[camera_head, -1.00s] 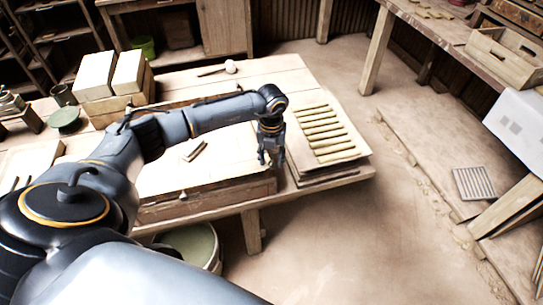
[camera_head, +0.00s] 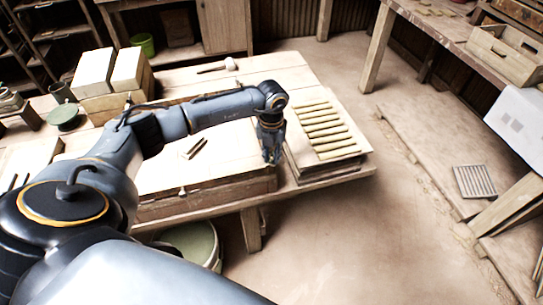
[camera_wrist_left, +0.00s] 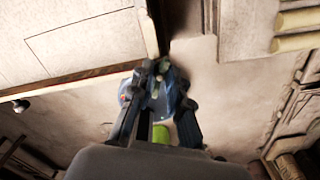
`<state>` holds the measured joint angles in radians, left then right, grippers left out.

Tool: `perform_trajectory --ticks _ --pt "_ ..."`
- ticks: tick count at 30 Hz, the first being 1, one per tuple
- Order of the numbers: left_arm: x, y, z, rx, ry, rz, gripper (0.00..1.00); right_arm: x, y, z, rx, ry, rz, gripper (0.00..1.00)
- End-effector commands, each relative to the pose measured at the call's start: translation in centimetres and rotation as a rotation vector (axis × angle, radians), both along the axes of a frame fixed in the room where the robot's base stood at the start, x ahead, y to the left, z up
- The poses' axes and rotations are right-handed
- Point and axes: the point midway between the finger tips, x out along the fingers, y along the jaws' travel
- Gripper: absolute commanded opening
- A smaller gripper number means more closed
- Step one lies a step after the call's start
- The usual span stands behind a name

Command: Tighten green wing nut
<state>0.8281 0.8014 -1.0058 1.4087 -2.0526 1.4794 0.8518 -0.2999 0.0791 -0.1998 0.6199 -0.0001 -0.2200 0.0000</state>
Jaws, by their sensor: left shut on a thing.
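My left gripper (camera_head: 271,158) points down at the right front corner of the wooden press box (camera_head: 205,197), beside the slatted tray. Its fingers are closed together, and in the left wrist view the fingertips (camera_wrist_left: 160,68) meet by the box's edge. Small greenish bits of the green wing nut (camera_wrist_left: 156,88) show between the fingers; the fingers hide most of it. In the head view the nut is hidden by the gripper. A brighter green patch shows lower between the fingers; I cannot tell what it is. My right gripper is not in view.
A tray of several pale strips (camera_head: 328,130) lies just right of the gripper. Pale blocks (camera_head: 112,72) stand at the back left of the table. A bucket (camera_head: 196,243) is under the front edge. Open floor lies to the right.

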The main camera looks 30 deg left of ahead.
Motion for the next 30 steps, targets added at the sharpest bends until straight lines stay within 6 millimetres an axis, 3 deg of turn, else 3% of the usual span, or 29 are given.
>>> perform_trajectory --ticks 30 --pt "0.1 0.1 -0.2 0.001 -0.005 -0.885 0.00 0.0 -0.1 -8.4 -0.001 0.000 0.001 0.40"
